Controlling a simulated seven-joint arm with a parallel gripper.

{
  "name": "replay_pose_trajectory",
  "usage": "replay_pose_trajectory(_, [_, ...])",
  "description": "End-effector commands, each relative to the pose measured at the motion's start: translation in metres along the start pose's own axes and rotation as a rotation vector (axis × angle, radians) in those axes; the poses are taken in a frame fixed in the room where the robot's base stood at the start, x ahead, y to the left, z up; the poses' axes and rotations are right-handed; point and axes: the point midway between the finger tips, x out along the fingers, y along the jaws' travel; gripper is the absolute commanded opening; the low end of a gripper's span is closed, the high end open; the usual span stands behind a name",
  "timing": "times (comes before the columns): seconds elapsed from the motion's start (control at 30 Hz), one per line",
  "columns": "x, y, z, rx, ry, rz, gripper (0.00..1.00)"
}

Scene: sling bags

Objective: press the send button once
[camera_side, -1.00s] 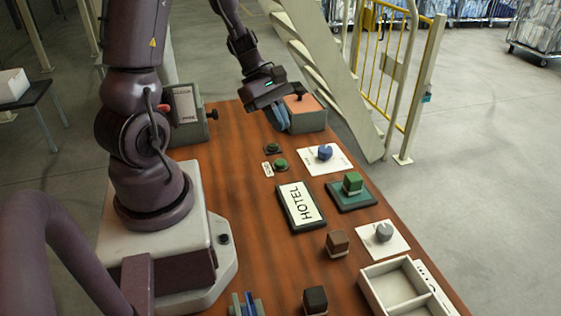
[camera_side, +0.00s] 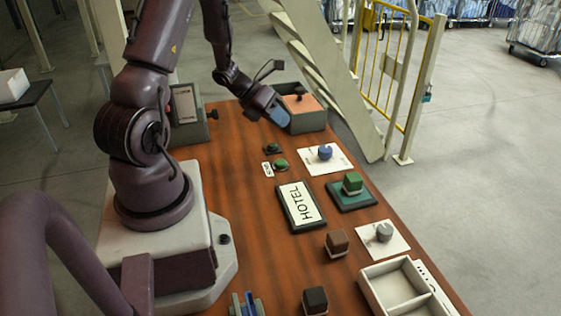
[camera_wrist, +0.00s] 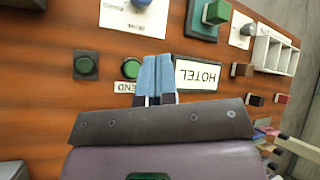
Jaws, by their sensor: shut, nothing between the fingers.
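The send button is a round green button (camera_side: 281,164) on a small dark base, with a white label (camera_side: 268,169) beside it. In the wrist view the green button (camera_wrist: 131,68) has its label (camera_wrist: 128,87) below it, partly readable as "END". A second dark-based green button (camera_side: 273,148) sits close by; it also shows in the wrist view (camera_wrist: 86,65). My gripper (camera_side: 280,117) has its blue fingers together and empty, above the table beyond both buttons in the side view. In the wrist view the closed fingers (camera_wrist: 157,75) appear just right of the send button.
A HOTEL sign (camera_side: 300,206) lies nearer the camera. A blue knob (camera_side: 325,152) on a white card and a green block (camera_side: 352,183) stand to the right. An orange-topped box (camera_side: 305,114) is close by my gripper. A white tray (camera_side: 371,288) lies front right.

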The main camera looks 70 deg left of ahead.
Motion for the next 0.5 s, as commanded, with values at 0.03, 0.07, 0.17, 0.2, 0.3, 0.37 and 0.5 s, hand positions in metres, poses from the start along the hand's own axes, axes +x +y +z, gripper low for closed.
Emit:
replay_pose_trajectory(0.03, [0.001,0.001,-0.001,0.000,0.001,0.000,0.00])
replay_pose_trajectory(0.07, [0.002,0.001,-0.001,0.000,0.001,-0.001,0.00])
replay_pose_trajectory(0.17, [0.007,0.005,-0.006,-0.002,0.003,-0.001,0.00])
replay_pose_trajectory(0.2, [0.010,0.007,-0.008,-0.002,0.003,-0.001,0.00])
replay_pose_trajectory(0.3, [0.019,0.014,-0.015,-0.002,0.004,-0.001,0.00])
replay_pose_trajectory(0.37, [0.026,0.019,-0.019,-0.001,0.004,-0.001,0.00])
replay_pose_trajectory(0.5, [0.040,0.029,-0.030,-0.002,0.004,-0.002,0.00])
